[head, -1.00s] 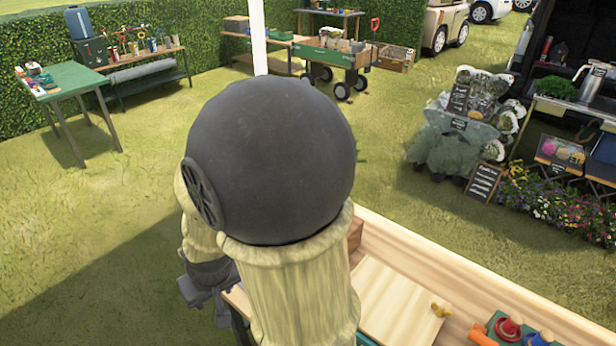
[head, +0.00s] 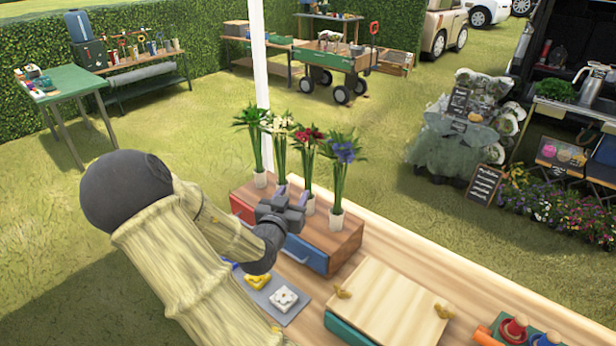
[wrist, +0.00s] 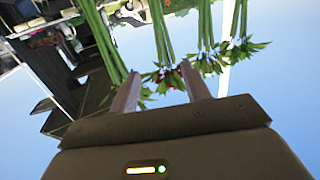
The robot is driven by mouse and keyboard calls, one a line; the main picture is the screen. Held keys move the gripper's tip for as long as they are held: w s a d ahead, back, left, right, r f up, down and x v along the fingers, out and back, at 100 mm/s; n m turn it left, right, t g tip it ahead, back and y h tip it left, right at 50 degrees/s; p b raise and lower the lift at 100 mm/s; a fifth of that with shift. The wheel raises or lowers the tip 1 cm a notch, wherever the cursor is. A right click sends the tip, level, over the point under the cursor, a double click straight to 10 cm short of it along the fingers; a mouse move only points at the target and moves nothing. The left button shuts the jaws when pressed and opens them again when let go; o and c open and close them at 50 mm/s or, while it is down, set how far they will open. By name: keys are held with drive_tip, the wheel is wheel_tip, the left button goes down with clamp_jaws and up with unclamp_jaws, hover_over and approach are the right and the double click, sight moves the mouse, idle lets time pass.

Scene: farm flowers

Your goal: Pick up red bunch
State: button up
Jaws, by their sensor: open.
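The red bunch (head: 308,138) stands upright in a white wrap or holder on the wooden drawer box (head: 335,243), third from the left in a row of bunches. In the wrist view its red blooms (wrist: 170,79) show beyond and between my fingertips, partly hidden by leaves. My gripper (head: 292,194) is open and empty, on the near side of the row, close to the lower stems of the red bunch. In the wrist view my gripper (wrist: 159,80) has its two fingers spread, with green stems around and beyond them. Contact with the stems cannot be told.
A blue-violet bunch (head: 342,152) stands close right of the red one, a white-yellow bunch (head: 280,130) close left, and another bunch (head: 254,122) farther left. A wooden board (head: 390,310) and a grey tray with small flower-shaped pieces (head: 284,298) lie nearer on the table.

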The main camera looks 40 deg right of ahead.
sight(308, 168)
drive_tip(key=shift+d, duration=0.1)
drive_tip(key=p+x, duration=0.3)
drive_tip(key=x, duration=0.8)
drive_tip(key=shift+w+d+f, duration=0.1)
drive_tip(key=shift+w+d, duration=0.15)
drive_tip(key=shift+w+d+f, duration=0.1)
drive_tip(key=shift+d, duration=0.05)
drive_tip(key=shift+w+p+x, duration=0.2)
drive_tip(key=shift+p+x, duration=1.25)
drive_tip(key=shift+x, duration=1.15)
drive_tip(key=shift+f, duration=0.1)
clamp_jaws()
